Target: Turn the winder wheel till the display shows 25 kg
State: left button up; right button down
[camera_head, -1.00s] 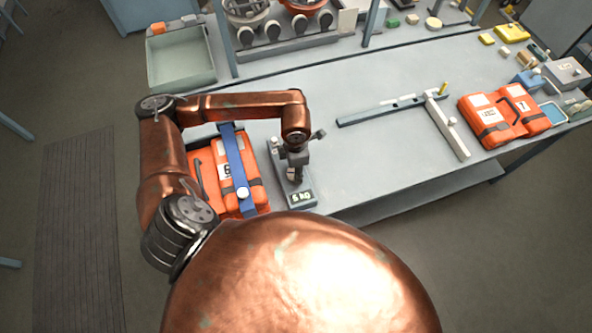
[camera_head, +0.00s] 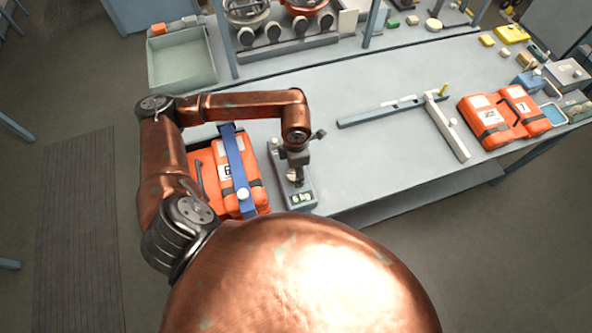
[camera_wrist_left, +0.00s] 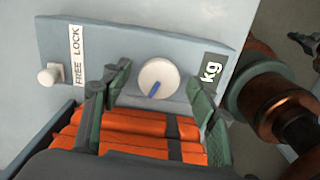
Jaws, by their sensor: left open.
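The winder unit is a grey plate (camera_wrist_left: 200,55) with a white round winder wheel (camera_wrist_left: 158,77) that has a blue mark pointing down-left in the wrist view. At its right is the dark display (camera_wrist_left: 210,70); there only "kg" shows, the digits hidden behind a finger. In the head view the display (camera_head: 301,198) is small and appears to read 6 kg. A white knob (camera_wrist_left: 48,77) sits by the FREE LOCK label (camera_wrist_left: 77,55). My left gripper (camera_head: 294,168) is open over the unit, its fingers on either side of the wheel with visible gaps. My right gripper is not in view.
An orange pack (camera_head: 258,185) under a blue bar (camera_head: 236,165) lies left of the unit. More orange packs (camera_head: 488,120) lie at the right, near a grey L-shaped frame (camera_head: 447,128). An empty grey-green tray (camera_head: 180,85) stands back left. The table's middle is clear.

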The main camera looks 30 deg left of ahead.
pick_arm(q)
notch_tip(320, 180, up, 12)
jog(key=shift+f, duration=0.25)
jog(key=shift+r, duration=0.1)
dwell(0.5)
